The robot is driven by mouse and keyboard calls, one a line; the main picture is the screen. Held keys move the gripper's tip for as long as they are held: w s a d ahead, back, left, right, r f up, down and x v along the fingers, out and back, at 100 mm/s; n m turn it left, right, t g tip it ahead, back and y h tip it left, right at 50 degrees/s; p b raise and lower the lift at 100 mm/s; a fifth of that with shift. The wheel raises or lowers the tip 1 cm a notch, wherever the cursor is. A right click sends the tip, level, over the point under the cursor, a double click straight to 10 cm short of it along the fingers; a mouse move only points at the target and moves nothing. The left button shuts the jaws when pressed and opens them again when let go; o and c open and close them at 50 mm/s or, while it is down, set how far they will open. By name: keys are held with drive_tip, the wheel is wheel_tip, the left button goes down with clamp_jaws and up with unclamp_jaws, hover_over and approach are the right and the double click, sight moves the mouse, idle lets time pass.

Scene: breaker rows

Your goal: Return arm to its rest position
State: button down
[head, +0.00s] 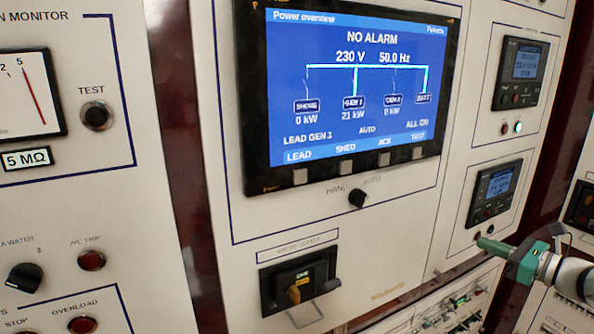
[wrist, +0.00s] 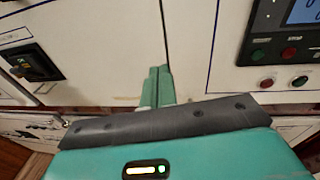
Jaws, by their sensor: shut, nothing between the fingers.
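My gripper (head: 485,242) is at the lower right of the head view, green, with its fingers together and pointing left toward the panel. In the wrist view its two green fingers (wrist: 156,88) stand side by side, closed and empty, in front of a cream panel face. My arm's light-coloured links run off the right edge of the head view. From these views I cannot tell how far the fingertips are from the panel.
A large blue power overview screen (head: 350,80) fills the middle panel. Below it are a HAND/AUTO knob (head: 357,198) and a breaker switch (head: 298,282). Small controllers (head: 494,192) sit close to my gripper. Breaker rows (head: 452,308) lie below.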

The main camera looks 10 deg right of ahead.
drive_tip(key=s+a+f+n+g, duration=0.15)
drive_tip(key=a+n+g, duration=0.4)
drive_tip(key=a, duration=0.75)
drive_tip(key=s+a+f+n+g, duration=0.15)
drive_tip(key=a+n+g, duration=0.4)
drive_tip(key=a, duration=0.75)
drive_tip(key=s+a+n+h, duration=0.4)
drive_tip(key=s+a+n, duration=0.1)
drive_tip(key=s+n, duration=0.3)
drive_tip(key=s+a+f+n+t+h, duration=0.1)
drive_tip(key=s+a+n+h, duration=0.2)
drive_tip(key=s+n, duration=0.6)
drive_tip(key=shift+s+a+f+n+h, duration=0.2)
drive_tip(key=shift+a+n+h, duration=0.2)
drive_tip(key=shift+a+n, duration=0.5)
